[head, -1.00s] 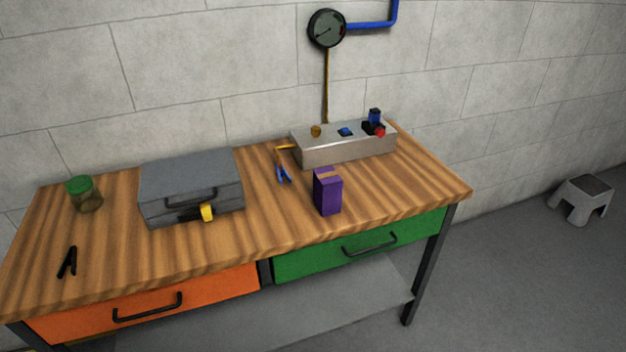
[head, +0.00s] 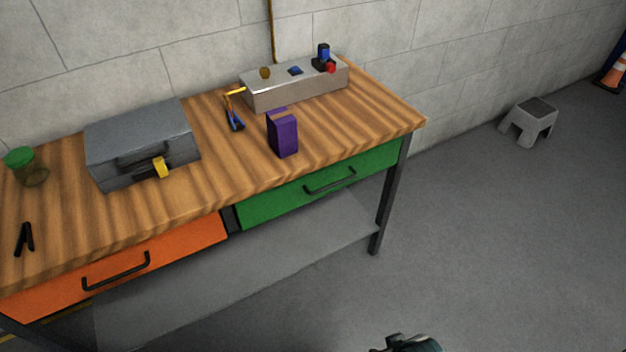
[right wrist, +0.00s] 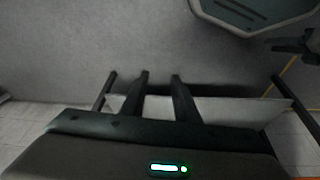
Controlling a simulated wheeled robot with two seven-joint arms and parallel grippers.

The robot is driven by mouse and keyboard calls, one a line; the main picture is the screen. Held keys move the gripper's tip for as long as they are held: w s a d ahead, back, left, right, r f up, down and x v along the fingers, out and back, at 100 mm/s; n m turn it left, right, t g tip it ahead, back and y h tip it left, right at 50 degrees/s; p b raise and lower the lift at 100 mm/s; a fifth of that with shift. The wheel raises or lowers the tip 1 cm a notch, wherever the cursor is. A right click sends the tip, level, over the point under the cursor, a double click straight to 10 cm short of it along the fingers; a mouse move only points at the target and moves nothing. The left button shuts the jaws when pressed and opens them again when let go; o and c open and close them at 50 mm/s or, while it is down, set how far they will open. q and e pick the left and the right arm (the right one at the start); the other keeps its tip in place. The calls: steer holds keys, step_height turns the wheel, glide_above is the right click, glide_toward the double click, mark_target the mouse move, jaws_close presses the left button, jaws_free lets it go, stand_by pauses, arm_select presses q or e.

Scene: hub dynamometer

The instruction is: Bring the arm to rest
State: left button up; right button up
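My right gripper (right wrist: 160,80) shows in the right wrist view with its two dark fingers apart and nothing between them. It is clear of the bench top. In the head view, a dark rounded part of my own arm (head: 408,344) just enters at the bottom edge, over the floor. My left gripper is not in either view.
A wooden workbench (head: 340,140) has an orange drawer (head: 190,246) and a green drawer (head: 290,198), both shut. A grey toolbox (head: 140,140), green-lidded jar (head: 30,172), purple box (head: 283,134) and metal block (head: 300,88) stand on it. A grey stool (head: 530,122) stands right; the floor between is clear.

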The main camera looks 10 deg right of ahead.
step_height(320, 180, down, 19)
steer(key=a, duration=0.2)
steer(key=s+f+t+y, duration=0.1)
steer(key=s+f, duration=0.5)
steer(key=f, duration=0.5)
steer(key=shift+a+f+n+t, duration=0.25)
steer(key=shift+f+n+t, duration=0.05)
steer(key=shift+f, duration=0.05)
